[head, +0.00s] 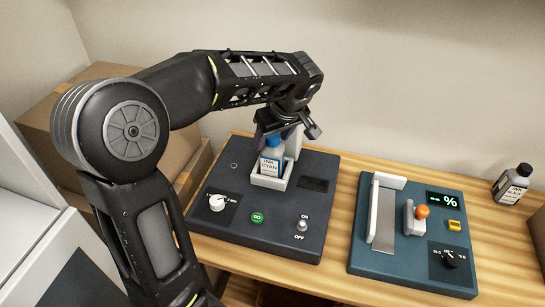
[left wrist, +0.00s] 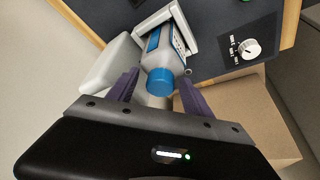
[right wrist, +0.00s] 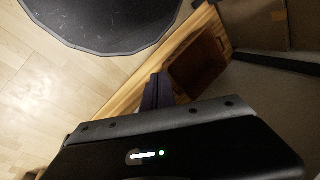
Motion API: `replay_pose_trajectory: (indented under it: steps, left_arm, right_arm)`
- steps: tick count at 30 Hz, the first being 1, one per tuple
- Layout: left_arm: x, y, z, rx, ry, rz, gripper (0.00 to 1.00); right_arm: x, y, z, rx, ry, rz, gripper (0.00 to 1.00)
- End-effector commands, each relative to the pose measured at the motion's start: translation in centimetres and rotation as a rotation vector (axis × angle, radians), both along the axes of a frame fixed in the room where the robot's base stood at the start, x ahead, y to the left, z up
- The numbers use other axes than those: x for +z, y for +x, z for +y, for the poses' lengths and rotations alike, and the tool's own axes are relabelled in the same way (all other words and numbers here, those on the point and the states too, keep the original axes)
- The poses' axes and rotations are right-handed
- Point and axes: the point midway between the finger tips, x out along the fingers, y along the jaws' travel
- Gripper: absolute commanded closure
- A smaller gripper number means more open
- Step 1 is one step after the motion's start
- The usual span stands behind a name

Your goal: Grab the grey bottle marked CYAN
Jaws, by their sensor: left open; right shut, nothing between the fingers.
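The grey bottle marked CYAN (head: 270,160), with a blue cap, stands in a white holder (head: 271,180) on the dark machine (head: 300,235). In the left wrist view the bottle (left wrist: 158,55) points its blue cap towards my left gripper (left wrist: 160,90). That gripper is open, with one purple finger on each side of the cap end. I cannot tell whether the fingers touch the bottle. In the head view my left gripper (head: 280,132) is at the bottle's top, partly hiding it. My right gripper (right wrist: 157,90) is shut and empty, away from the machine.
A teal machine (head: 410,262) with an orange-knobbed lever (head: 421,212) stands to the right. A black-capped bottle (head: 511,185) is at the far right. Cardboard boxes (head: 110,72) fill the left. The right wrist view shows a brown bin (right wrist: 197,65) by the table edge.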

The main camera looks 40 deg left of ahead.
Motion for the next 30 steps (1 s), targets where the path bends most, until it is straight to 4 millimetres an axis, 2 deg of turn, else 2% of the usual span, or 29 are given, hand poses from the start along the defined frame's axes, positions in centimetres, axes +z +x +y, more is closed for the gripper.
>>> replay_pose_trajectory:
  steps: [17, 30]
  left_arm:
    - [-0.01, 0.02, 0.01, 0.0, 0.0, 0.0, 0.41]
    - [-0.01, 0.02, 0.01, 0.0, 0.0, 0.0, 0.77]
  right_arm:
    - [-0.02, -0.01, 0.0, 0.0, 0.0, 0.0, 1.0]
    - [-0.02, -0.01, 0.0, 0.0, 0.0, 0.0, 1.0]
